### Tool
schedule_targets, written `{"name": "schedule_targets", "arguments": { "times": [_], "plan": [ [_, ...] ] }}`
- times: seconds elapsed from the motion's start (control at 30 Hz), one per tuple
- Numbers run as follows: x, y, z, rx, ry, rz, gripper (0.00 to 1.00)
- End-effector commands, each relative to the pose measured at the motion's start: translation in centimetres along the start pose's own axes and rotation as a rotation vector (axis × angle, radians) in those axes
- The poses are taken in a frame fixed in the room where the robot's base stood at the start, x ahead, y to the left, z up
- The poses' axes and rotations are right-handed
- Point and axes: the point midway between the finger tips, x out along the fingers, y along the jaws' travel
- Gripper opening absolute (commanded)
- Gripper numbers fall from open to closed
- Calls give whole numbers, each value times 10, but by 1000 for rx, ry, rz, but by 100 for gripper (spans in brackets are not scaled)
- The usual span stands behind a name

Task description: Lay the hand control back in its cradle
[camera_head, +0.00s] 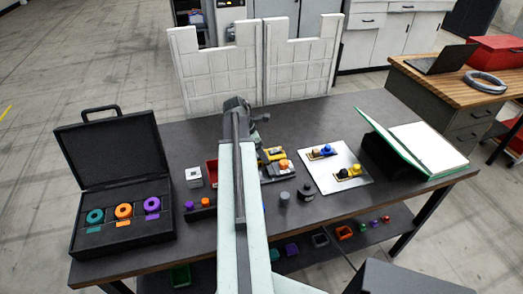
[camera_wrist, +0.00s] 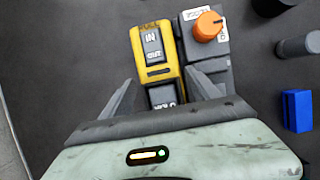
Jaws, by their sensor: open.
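A yellow-framed hand control (camera_wrist: 153,50) with dark labelled buttons lies below my gripper in the wrist view. In the head view a little of its yellow shows beside my arm (camera_head: 273,153). My gripper (camera_wrist: 161,78) is open, with one finger on each side of the control's lower part; I cannot tell whether they touch it. A grey box with an orange knob (camera_wrist: 208,27) stands against its right side; the knob also shows in the head view (camera_head: 284,165). I cannot make out the cradle for certain. My arm hides part of this area in the head view.
A blue block (camera_wrist: 296,111) and a grey cylinder (camera_wrist: 298,46) stand to the right. An open black case (camera_head: 120,228) is at the table's left, a white board (camera_head: 336,184) with yellow fittings at the right, and an open binder (camera_head: 425,148) beyond it. White panels (camera_head: 215,75) stand behind.

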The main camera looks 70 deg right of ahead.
Motion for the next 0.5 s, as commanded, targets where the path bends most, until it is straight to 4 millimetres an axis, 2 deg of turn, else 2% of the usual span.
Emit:
{"name": "schedule_targets", "arguments": {
  "times": [0.5],
  "plan": [
    [-111,0,3,-2,0,1,70]
  ]
}}
